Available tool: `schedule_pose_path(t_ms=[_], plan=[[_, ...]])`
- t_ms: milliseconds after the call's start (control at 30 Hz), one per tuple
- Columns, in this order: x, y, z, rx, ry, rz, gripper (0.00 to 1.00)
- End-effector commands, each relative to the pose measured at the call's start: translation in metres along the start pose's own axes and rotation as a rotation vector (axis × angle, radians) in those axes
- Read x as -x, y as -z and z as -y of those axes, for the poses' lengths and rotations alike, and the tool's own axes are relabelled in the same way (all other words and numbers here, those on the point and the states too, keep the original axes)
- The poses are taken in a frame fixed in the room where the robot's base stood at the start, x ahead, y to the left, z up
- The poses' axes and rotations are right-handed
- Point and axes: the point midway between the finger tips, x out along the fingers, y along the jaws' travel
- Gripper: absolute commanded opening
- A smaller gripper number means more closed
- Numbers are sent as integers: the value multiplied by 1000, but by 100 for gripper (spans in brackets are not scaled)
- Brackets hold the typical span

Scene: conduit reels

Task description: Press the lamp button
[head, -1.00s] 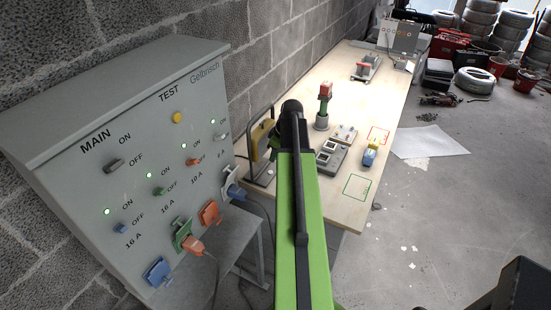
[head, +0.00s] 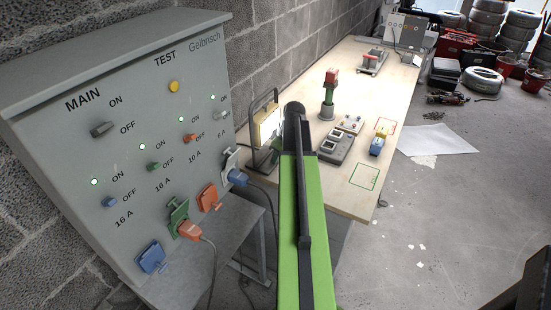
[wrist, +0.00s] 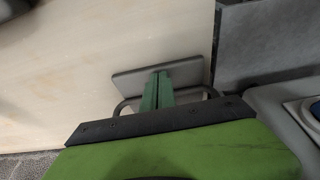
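The work lamp (head: 266,128) stands on the near left end of the workbench, with a dark tube frame and a flat foot. Its panel glows bright yellow-white. My gripper (head: 277,146) is low beside the lamp, mostly hidden behind my green arm in the head view. In the wrist view my gripper (wrist: 160,76) has its two green fingers together, with nothing seen between them, over the lamp's grey foot plate (wrist: 190,72). The lamp's button cannot be made out; the fingers cover part of the plate. I cannot tell whether they touch it.
A grey switch cabinet (head: 75,75) with plugs stands at left. Right of my arm, the workbench (head: 345,100) holds a grey socket unit (head: 334,147), a green-and-red tool (head: 329,92) and a blue-and-yellow item (head: 378,144).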

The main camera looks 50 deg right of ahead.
Motion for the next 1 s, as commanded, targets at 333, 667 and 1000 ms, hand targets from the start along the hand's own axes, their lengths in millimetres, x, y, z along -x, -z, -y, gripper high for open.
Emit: schedule_pose_path(t_ms=[333, 667, 1000], plan=[[0, -3, 4, 2, 9, 18, 0], [51, 14, 7, 6, 1, 4, 0], [130, 16, 5, 3, -2, 0, 0]])
